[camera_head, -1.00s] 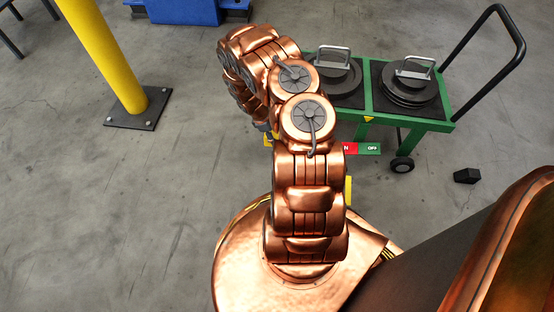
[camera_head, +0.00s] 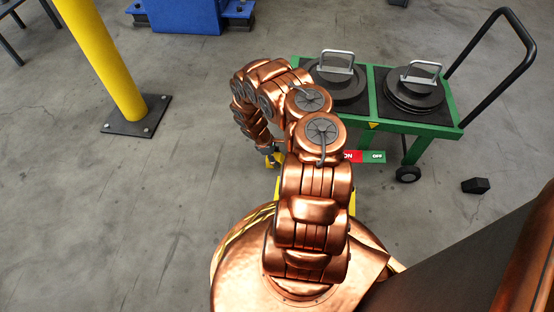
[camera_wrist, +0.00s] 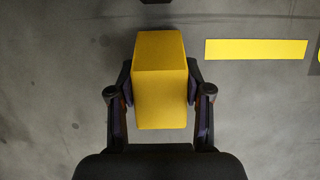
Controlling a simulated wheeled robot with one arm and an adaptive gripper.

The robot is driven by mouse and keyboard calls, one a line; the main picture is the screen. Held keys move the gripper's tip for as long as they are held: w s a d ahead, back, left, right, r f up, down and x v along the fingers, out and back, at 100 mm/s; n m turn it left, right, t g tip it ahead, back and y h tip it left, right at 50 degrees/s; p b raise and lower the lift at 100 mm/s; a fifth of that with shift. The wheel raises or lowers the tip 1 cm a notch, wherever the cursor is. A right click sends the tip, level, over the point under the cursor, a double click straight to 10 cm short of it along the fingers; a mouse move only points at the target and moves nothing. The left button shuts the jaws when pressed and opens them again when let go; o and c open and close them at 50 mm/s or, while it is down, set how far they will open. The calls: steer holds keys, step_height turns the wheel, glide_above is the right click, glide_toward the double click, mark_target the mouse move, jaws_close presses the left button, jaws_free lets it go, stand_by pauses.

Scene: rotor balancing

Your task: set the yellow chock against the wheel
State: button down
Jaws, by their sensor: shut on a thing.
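My gripper (camera_wrist: 160,105) is shut on the yellow chock (camera_wrist: 160,85), a block with a sloped face, in the wrist view. Its fingers press on both sides of it. In the head view the gripper (camera_head: 270,155) is mostly hidden by my arm, with a small yellow patch showing there. The green cart's visible black wheel (camera_head: 407,174) is at its near right leg, to the right of my gripper and apart from it. The cart's left wheels are hidden behind my arm.
The green cart (camera_head: 420,130) carries dark discs with metal handles. A black block (camera_head: 476,185) lies on the floor to its right. A red and green ON/OFF panel (camera_head: 372,156) is beside my arm. A yellow post (camera_head: 110,60) stands left. A yellow strip (camera_wrist: 256,49) shows at right in the wrist view.

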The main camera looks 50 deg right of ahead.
steer(key=c, duration=0.5)
jaws_free()
